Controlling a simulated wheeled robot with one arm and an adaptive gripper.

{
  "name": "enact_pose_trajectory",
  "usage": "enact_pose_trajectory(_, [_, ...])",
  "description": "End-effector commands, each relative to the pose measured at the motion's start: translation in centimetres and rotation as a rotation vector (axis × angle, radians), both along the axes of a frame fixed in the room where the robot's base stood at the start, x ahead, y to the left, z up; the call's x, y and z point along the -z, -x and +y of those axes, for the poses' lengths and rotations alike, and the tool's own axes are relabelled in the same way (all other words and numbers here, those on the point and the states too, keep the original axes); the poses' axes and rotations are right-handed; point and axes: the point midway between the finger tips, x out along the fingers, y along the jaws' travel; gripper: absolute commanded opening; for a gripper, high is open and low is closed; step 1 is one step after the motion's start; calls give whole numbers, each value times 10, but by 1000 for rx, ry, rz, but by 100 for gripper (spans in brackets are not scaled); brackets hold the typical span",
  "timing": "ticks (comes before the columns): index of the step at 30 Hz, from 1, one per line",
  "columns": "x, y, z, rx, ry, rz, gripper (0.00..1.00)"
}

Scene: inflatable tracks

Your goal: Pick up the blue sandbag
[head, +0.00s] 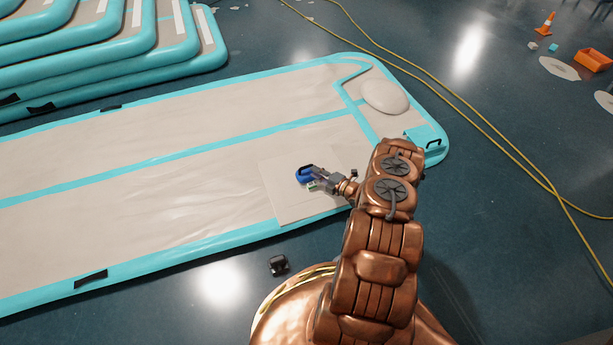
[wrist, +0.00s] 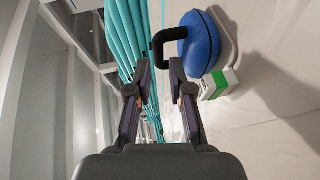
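The blue sandbag (head: 303,175) is a small rounded blue thing with a black handle, on the beige square patch of the inflatable track. In the wrist view the sandbag (wrist: 202,42) is at the upper right, its black handle (wrist: 170,39) pointing left, just beyond the fingertips. My gripper (head: 318,181) is beside the sandbag in the head view. In the wrist view my gripper (wrist: 160,78) has its two fingers apart with nothing between them. I cannot tell whether a finger touches the handle.
A small white and green box (wrist: 217,84) is close beside the sandbag and the right finger. The flat inflatable track (head: 150,190) has turquoise edges. A small black object (head: 279,265) lies on the floor. Stacked tracks (head: 130,55) are at upper left; yellow cables (head: 465,105) cross the right.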

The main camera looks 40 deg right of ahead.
Motion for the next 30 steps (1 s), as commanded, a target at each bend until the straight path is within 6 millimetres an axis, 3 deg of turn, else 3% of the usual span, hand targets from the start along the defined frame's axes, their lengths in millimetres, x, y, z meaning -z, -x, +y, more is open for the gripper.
enact_pose_trajectory(15, [9,-52,15,-1,0,-2,20])
enact_pose_trajectory(25, [8,-58,16,0,-1,0,20])
enact_pose_trajectory(30, [9,-58,16,0,-1,0,4])
